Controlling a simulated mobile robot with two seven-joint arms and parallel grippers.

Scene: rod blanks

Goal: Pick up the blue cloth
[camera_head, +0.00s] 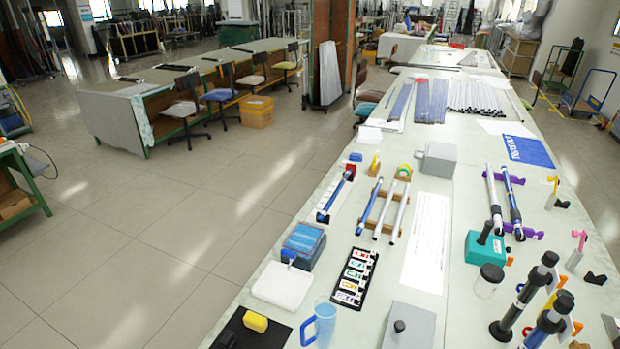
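A flat blue sheet (528,150) with white lettering lies on the right side of the long pale table (455,225), toward the far half. It looks like a cloth, lies spread out, and nothing covers it. A second blue item (303,238), lighter on top, sits at the left edge of the table; I cannot tell whether it is cloth or a box. Neither of my grippers shows in this view.
Rods on wooden rests (390,208) and a grey box (438,159) stand mid-table. Open floor (190,235) lies left.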

